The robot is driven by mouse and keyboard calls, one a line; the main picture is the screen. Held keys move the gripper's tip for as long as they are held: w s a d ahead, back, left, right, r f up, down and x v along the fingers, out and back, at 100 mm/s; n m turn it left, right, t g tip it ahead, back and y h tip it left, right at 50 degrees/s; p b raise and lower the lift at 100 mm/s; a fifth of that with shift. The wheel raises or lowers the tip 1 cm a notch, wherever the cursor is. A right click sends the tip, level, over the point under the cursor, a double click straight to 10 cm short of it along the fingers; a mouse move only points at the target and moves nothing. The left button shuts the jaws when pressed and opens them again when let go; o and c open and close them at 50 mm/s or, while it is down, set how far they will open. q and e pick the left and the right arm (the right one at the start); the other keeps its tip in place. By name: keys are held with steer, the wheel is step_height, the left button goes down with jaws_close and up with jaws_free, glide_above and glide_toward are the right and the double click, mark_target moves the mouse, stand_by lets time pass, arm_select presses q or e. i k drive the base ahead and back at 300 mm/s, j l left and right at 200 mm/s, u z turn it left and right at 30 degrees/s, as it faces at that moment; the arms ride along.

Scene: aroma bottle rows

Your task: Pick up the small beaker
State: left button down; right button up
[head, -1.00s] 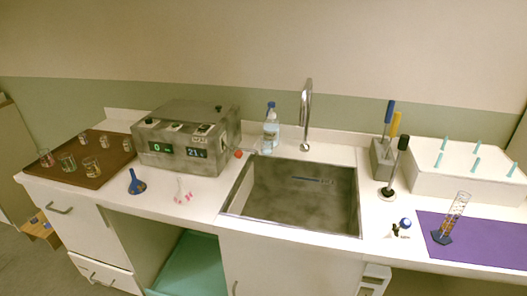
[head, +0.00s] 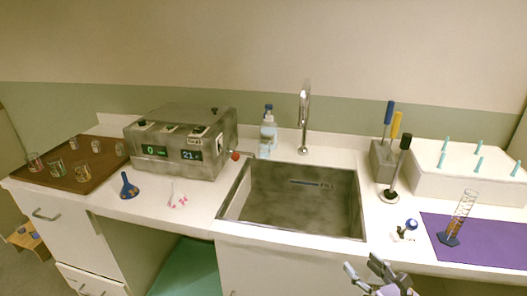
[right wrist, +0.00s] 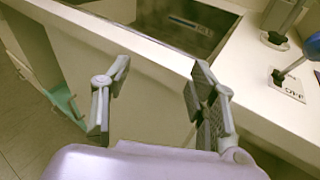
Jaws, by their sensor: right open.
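Several small clear glass beakers, one of them here (head: 57,168), stand on a brown tray (head: 108,170) at the far left of the counter in the head view. They are close in size, and I cannot tell which is the small one. My right gripper (head: 362,266) is at the bottom edge of the head view, in front of the counter right of the sink. It is far from the tray. In the right wrist view the gripper (right wrist: 160,75) is open and empty, its two fingers apart by the counter's front edge. My left gripper is not in view.
A grey box with displays (head: 178,150) stands beside the tray. A graduated cylinder (head: 461,213) stands on a purple mat (head: 490,243).

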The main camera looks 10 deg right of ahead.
mark_target(264, 149)
steer(key=i+j, duration=0.15)
steer(key=i, duration=0.55)
steer(key=i+j, duration=0.15)
steer(key=i, duration=0.6)
